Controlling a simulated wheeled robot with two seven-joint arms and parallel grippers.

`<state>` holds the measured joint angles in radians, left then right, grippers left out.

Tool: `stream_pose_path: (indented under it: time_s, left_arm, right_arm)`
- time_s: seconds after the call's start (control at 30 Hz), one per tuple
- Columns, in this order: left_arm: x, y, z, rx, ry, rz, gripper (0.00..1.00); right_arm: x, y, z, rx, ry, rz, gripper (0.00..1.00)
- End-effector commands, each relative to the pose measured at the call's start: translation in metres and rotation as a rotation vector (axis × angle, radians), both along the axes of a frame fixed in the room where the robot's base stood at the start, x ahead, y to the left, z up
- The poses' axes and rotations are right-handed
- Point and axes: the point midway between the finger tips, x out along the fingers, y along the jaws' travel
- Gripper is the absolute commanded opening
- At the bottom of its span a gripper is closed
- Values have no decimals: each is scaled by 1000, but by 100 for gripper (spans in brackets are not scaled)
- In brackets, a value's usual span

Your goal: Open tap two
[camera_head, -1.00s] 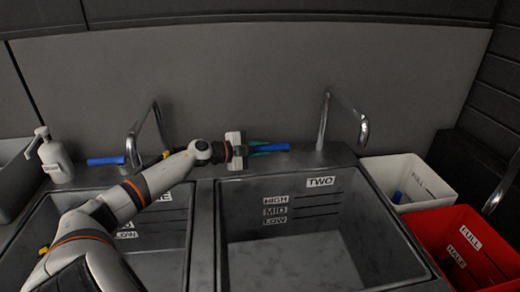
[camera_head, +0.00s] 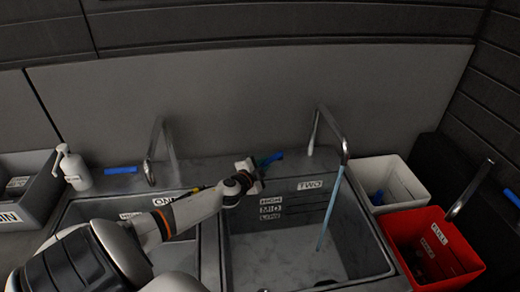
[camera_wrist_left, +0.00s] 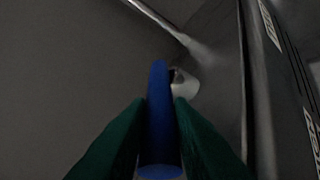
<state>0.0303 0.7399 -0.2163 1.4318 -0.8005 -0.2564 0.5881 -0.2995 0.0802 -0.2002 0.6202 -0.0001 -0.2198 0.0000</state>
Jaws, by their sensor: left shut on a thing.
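The blue lever of tap two (camera_head: 272,158) stands at the back rim of the sink labelled TWO, left of the tap's spout (camera_head: 330,132). A thin stream of water (camera_head: 329,210) runs from the spout into sink two (camera_head: 345,240). My left gripper (camera_head: 262,163) is shut on the blue lever. In the left wrist view the lever (camera_wrist_left: 159,115) sits between the green fingertips (camera_wrist_left: 160,140). The lever is angled in the head view. My right gripper is not in view.
Sink one, with its blue lever (camera_head: 121,170) and spout (camera_head: 161,150), is to the left, partly hidden by my arm. A soap bottle (camera_head: 73,168) stands further left. A white bin (camera_head: 408,185) and a red bin (camera_head: 440,228) are at the right.

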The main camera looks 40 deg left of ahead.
Motion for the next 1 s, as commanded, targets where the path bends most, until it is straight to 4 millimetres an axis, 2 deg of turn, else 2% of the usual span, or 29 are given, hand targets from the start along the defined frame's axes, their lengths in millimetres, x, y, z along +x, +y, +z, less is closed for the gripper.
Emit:
stream_pose_path:
  time_s: [0.03,0.13,0.5,1.0]
  left_arm:
    - [0,-7,3,-11,0,44,0]
    - [1,-14,0,-10,-1,135,0]
    - [5,-34,-4,-5,-1,396,0]
    - [8,-40,-2,1,1,507,0]
  right_arm:
    - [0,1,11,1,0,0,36]
    - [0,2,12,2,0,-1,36]
    - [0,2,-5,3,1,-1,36]
    - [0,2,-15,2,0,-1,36]
